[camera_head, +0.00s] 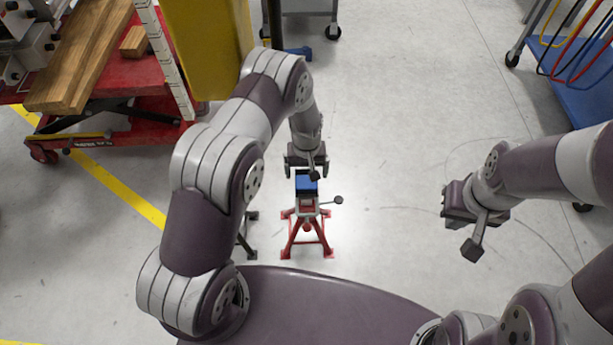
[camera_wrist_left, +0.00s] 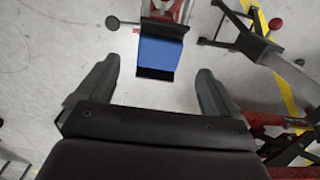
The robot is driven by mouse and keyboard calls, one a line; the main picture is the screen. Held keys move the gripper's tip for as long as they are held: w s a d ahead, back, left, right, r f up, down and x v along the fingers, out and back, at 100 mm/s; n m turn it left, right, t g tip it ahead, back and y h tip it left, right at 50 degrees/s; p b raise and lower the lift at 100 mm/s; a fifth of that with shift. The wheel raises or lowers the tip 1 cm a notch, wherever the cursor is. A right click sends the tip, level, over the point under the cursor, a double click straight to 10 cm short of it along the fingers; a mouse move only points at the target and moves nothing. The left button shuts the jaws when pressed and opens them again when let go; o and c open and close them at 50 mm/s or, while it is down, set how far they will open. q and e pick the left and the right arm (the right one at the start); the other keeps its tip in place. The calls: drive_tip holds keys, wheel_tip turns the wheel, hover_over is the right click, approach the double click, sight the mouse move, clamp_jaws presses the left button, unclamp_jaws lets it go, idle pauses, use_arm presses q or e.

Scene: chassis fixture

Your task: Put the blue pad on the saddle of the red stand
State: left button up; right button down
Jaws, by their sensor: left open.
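The blue pad (camera_head: 306,184) has a blue face with dark edges and sits at the top of the red stand (camera_head: 307,232). It also shows in the left wrist view (camera_wrist_left: 160,53), at the end of the stand's saddle; how squarely it is seated I cannot tell. My left gripper (camera_head: 306,173) is over the pad's far side in the head view. In the left wrist view its two fingers (camera_wrist_left: 158,64) are spread wide, one on each side of the pad, with clear gaps and nothing gripped. My right gripper (camera_head: 465,215) hangs over bare floor, well right of the stand; its jaw opening is unclear.
A dark stand (camera_head: 248,235) stands close to the left of the red stand, partly behind my left arm. A red lift table (camera_head: 110,88) with wood is at the upper left. A blue cart (camera_head: 580,95) is at the upper right. The floor between is clear.

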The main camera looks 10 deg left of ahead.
sight(306, 185)
use_arm(q)
wheel_tip(306, 185, up, 5)
drive_tip(key=shift+r+p, duration=0.2)
drive_tip(key=shift+p, duration=0.2)
drive_tip(key=s+a+r+m, duration=0.2)
drive_tip(key=s+r, duration=0.8)
drive_tip(key=s+a+r+m, duration=0.2)
drive_tip(key=s+r, duration=0.7)
drive_tip(key=r, duration=0.2)
wheel_tip(306, 185, up, 22)
drive_tip(key=t+p, duration=0.1)
drive_tip(key=p, duration=2.1)
drive_tip(key=shift+w+a+r+n, duration=0.2)
drive_tip(key=shift+w+a+n, duration=0.05)
drive_tip(key=shift+n, duration=0.05)
